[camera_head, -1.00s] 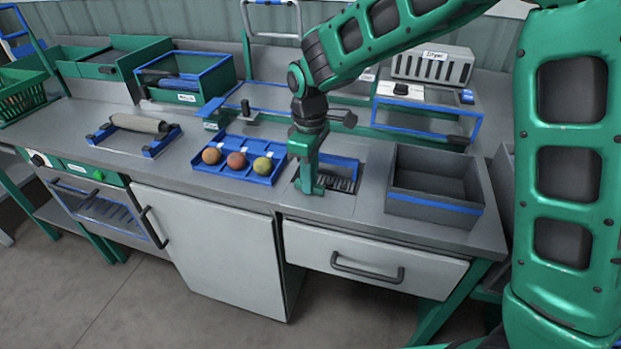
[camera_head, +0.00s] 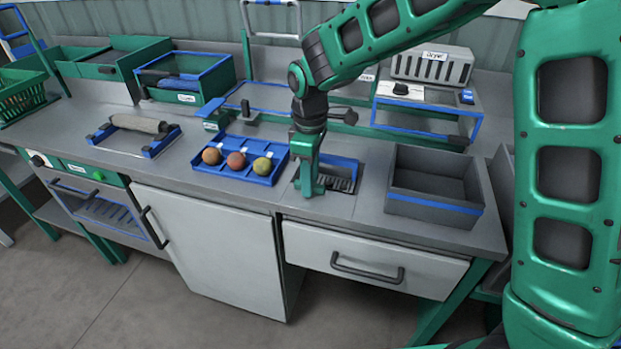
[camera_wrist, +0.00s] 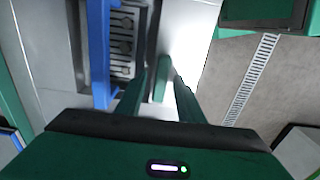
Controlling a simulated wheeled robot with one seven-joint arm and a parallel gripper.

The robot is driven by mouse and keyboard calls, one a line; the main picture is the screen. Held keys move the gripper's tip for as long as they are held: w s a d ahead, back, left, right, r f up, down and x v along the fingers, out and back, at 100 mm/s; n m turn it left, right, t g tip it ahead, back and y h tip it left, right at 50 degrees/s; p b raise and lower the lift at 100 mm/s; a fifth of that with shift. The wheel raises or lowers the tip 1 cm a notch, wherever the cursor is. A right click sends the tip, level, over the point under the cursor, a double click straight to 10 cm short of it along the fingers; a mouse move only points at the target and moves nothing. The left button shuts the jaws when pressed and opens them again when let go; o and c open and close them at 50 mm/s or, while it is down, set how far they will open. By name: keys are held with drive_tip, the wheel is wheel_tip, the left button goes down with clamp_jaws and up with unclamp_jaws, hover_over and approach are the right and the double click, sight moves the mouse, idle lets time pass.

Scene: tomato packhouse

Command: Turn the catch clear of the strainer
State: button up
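The strainer, a dark slotted grate (camera_head: 341,184), sits in a recess of the grey counter, with a blue bar along its back. In the wrist view the grate (camera_wrist: 122,42) shows beside the blue bar (camera_wrist: 99,50). My gripper (camera_head: 309,191) points down at the left edge of the recess and hides part of it. In the wrist view my gripper (camera_wrist: 162,80) has its two green fingers apart. A small green piece (camera_wrist: 160,88), perhaps the catch, shows between them; I cannot tell whether they touch it. The catch is not clearly seen in the head view.
A blue tray (camera_head: 232,175) with three round fruits stands left of my gripper. A grey bin (camera_head: 432,205) with a blue stripe stands right of the strainer. A blue-edged stand (camera_head: 428,118) is behind. The counter's front edge, above a drawer (camera_head: 370,258), is close.

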wheel_tip(320, 180, up, 11)
drive_tip(key=shift+f, duration=0.15)
idle(0.5)
drive_tip(key=s+d+r+m, duration=0.1)
drive_tip(key=s+d+m, duration=0.2)
drive_tip(key=d, duration=0.6)
drive_tip(key=s+d+m, duration=0.3)
drive_tip(key=d+m, duration=0.1)
drive_tip(key=d, duration=0.4)
drive_tip(key=s+d+r+m, duration=0.1)
drive_tip(key=s+d+m, duration=0.2)
drive_tip(key=d, duration=0.6)
drive_tip(key=s+d+f+m, duration=0.2)
drive_tip(key=s+d+m, duration=0.3)
drive_tip(key=s, duration=0.5)
drive_tip(key=s+d+f+m, duration=0.3)
drive_tip(key=s+d+m, duration=0.2)
drive_tip(key=s, duration=0.5)
drive_tip(key=shift+d+f+m, duration=0.2)
drive_tip(key=shift+d+m, duration=0.1)
drive_tip(key=shift+d, duration=0.5)
